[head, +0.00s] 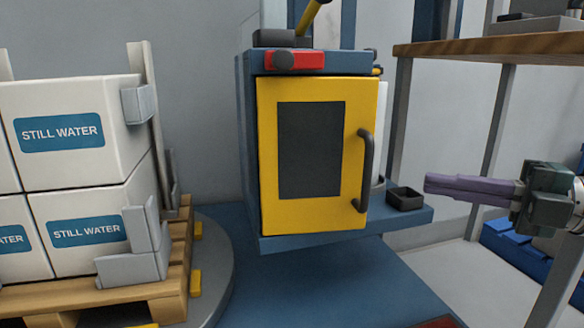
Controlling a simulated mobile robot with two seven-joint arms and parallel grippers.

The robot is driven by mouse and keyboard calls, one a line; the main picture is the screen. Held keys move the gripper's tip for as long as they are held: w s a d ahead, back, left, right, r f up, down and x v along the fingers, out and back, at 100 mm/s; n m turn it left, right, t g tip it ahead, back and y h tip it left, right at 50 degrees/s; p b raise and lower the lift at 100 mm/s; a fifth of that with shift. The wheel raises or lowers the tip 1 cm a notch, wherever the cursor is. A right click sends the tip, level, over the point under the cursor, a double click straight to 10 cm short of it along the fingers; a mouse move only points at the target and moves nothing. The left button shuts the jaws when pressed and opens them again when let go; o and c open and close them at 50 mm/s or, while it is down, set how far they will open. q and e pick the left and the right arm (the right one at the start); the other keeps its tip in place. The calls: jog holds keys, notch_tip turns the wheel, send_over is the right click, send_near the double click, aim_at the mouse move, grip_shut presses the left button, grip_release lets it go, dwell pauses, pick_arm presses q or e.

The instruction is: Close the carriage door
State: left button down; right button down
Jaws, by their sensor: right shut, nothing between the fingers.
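The carriage door (350,105) is yellow with a dark window (309,150), on the front of a blue carriage (245,150) in the middle of the head view. A dark vertical handle (367,165) is on its right side. The door covers the front, and its right edge reaches a little past the blue housing above; I cannot tell whether it sits flush. My right gripper (428,184) has purple fingers, shut and empty, pointing left. In the picture it is to the right of the handle and apart from it. My left gripper is not in view.
A small black tray (405,199) sits on the carriage's ledge, between door and right gripper in the picture. A pallet (130,300) with still water cartons (70,120) stands at left. A shelf with a wooden top (490,45) stands at right. A red block (295,60) is above the door.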

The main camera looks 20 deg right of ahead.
jog(key=s+a+m+t+h+p, duration=0.45)
jog(key=s+a+h+p, duration=0.25)
jog(key=s+p, duration=0.4)
jog(key=d+b+x, duration=0.2)
jog(key=b+x, duration=0.2)
jog(key=x, duration=0.8)
jog(key=shift+w+b, duration=0.4)
jog(key=shift+w, duration=0.1)
jog(key=shift+g, duration=0.35)
